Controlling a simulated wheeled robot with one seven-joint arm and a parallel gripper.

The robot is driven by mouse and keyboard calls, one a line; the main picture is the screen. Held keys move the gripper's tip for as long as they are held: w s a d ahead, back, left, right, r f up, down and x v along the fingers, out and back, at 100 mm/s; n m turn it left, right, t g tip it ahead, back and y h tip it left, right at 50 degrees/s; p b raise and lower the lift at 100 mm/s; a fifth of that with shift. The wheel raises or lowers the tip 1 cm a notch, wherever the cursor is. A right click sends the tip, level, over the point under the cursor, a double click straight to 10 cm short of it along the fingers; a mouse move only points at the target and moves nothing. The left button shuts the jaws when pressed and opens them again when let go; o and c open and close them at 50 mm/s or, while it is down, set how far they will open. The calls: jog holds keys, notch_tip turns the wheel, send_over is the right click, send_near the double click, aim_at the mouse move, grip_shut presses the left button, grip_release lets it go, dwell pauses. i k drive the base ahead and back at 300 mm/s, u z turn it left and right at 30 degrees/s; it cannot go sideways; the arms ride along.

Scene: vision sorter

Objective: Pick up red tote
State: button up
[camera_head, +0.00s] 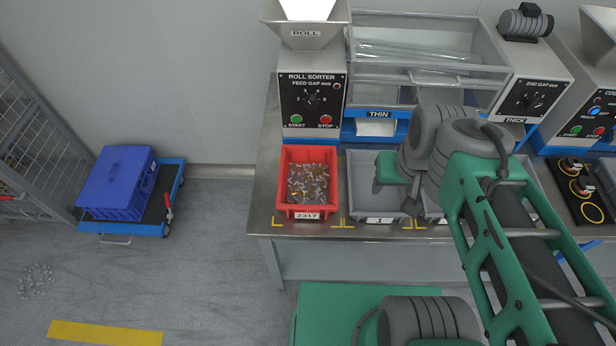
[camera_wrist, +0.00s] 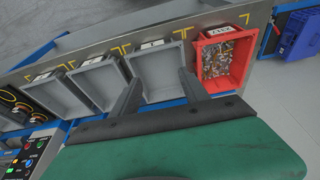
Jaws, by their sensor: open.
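The red tote (camera_head: 308,154) stands upright on the steel bench under the roll sorter, labelled 2317, with many small metal parts inside. It also shows in the wrist view (camera_wrist: 241,68), right of my fingers. My gripper (camera_head: 393,192) is over the first grey bin, to the right of the tote in the head view. In the wrist view my gripper (camera_wrist: 160,92) has its two dark fingers spread apart with nothing between them. The fingers are apart from the tote. My arm hides part of the bins in the head view.
Grey bin 1 (camera_head: 359,184) stands right of the tote, with more grey bins in the wrist view (camera_wrist: 98,84). The roll sorter (camera_head: 313,80) rises behind the tote. A blue crate (camera_head: 117,183) sits on a blue cart at left. Small parts (camera_head: 34,281) lie on the floor.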

aim_at(307, 184)
jog(key=z, duration=0.2)
jog(key=k, duration=0.35)
jog(key=u, duration=2.1)
jog(key=i, duration=0.65)
jog(key=u, duration=0.75)
